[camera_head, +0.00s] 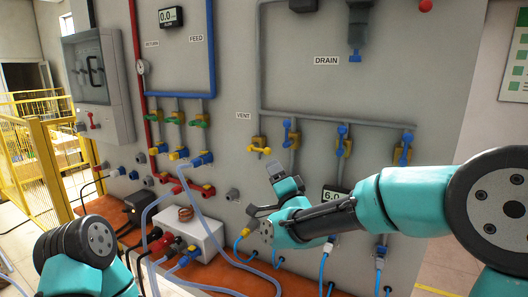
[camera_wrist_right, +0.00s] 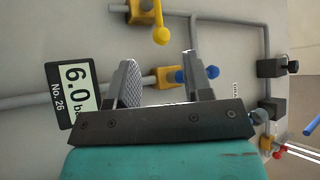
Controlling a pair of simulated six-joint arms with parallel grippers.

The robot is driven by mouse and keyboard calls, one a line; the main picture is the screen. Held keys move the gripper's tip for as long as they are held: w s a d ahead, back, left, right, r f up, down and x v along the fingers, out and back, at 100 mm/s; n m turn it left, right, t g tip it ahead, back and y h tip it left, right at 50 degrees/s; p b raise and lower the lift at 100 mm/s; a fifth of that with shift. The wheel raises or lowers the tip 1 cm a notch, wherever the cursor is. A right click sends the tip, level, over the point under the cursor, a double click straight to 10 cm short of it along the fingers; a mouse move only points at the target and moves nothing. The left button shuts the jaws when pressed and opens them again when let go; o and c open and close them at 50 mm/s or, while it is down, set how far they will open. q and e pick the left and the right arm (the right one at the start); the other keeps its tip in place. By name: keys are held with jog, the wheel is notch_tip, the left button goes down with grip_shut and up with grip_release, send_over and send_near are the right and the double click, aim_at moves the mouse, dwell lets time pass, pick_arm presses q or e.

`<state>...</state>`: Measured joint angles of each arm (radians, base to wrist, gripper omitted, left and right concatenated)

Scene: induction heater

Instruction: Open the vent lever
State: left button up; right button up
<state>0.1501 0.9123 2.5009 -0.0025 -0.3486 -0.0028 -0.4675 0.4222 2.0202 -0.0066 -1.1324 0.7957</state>
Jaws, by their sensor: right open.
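The yellow-handled valve lever (camera_head: 260,150) sits on a yellow valve body on the grey wall panel, below and right of the VENT label (camera_head: 243,115). It also shows at the top of the right wrist view (camera_wrist_right: 161,34), beyond the fingertips and apart from them. My right gripper (camera_head: 262,190) is open and empty, just below this lever in the head view. In the right wrist view its two fingers (camera_wrist_right: 165,80) are spread, with a blue lever (camera_wrist_right: 182,76) on a yellow body showing between them. My left arm is at the lower left of the head view; its gripper is not seen.
More blue levers (camera_head: 343,140) (camera_head: 404,152) hang along the grey pipe to the right. A 6.0 display (camera_head: 335,196) is partly behind my right arm. A white box (camera_head: 192,238) with hoses stands on the brown ledge. Blue hoses (camera_head: 325,265) hang below.

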aim_at(264, 151)
jog(key=x, duration=0.9)
jog(key=shift+w+r, duration=0.25)
jog(key=shift+c, duration=0.4)
grip_shut()
